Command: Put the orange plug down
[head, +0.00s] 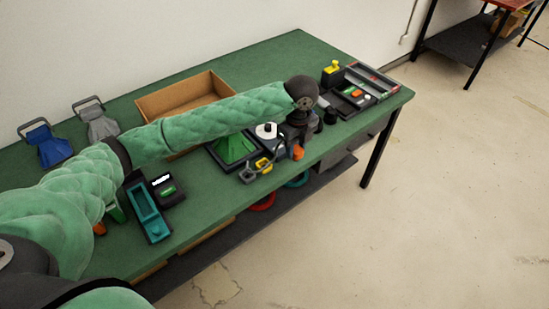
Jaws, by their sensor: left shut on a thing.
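My left arm reaches across the table, and its gripper (296,138) points down over the front right part of the top. It is shut on the orange plug (298,153), which shows as a small orange patch below the fingers near the front edge. The fingers hide part of the plug, and I cannot tell whether it touches the table. My right gripper is not in view.
The green table (290,50) holds a cardboard box (152,103) behind my arm. A black tray (350,99) with small parts stands at the right, beside a yellow-topped block (331,72). A teal tray (148,212) lies front left. The back right is bare.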

